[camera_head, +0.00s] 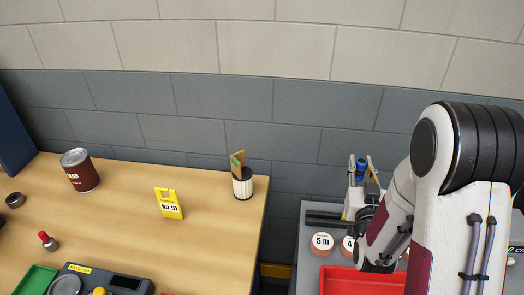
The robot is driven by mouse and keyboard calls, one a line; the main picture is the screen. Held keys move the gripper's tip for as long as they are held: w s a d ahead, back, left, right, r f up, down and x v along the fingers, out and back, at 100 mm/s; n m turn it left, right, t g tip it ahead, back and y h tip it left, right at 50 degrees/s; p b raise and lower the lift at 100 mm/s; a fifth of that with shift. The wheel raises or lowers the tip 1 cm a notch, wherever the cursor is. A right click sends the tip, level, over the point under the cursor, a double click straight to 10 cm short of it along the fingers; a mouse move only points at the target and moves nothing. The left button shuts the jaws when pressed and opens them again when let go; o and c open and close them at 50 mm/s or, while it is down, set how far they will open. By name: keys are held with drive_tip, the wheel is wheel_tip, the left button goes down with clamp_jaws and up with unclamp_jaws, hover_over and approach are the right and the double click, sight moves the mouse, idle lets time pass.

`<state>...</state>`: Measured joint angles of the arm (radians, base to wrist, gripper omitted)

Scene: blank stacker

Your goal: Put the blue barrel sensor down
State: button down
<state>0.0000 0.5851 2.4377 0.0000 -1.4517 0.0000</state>
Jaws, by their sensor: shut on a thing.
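My gripper (361,168) is at the right, above the far part of the grey surface. It is shut on the blue barrel sensor (361,164), whose blue body shows between the two fingers. The lower part of the sensor is hidden or too small to make out. I cannot tell whether the sensor touches anything below it.
A red tray (350,281) and round pieces, one marked "5 m" (322,244), are on the grey surface (309,220). A gap separates it from the wooden table (130,205), which bears a brown can (80,172), yellow sign (168,204) and cup (243,186).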

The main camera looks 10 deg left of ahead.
drive_tip(key=shift+a, duration=0.1)
drive_tip(key=s+a+n+g+y, duration=0.3)
drive_tip(key=s+a+n+y, duration=0.1)
drive_tip(key=a, duration=0.6)
drive_tip(key=s+a+n+g+y, duration=0.4)
drive_tip(key=a+y, duration=0.3)
drive_tip(key=a, duration=0.3)
drive_tip(key=s+a+n+g+y, duration=0.4)
drive_tip(key=a+n+y, duration=0.1)
drive_tip(key=a, duration=0.4)
drive_tip(key=shift+s+a+f+y, duration=0.15)
drive_tip(key=shift+a+f+y, duration=0.15)
drive_tip(key=shift+a, duration=0.1)
drive_tip(key=shift+f, duration=2.9)
drive_tip(key=shift+f, duration=1.9)
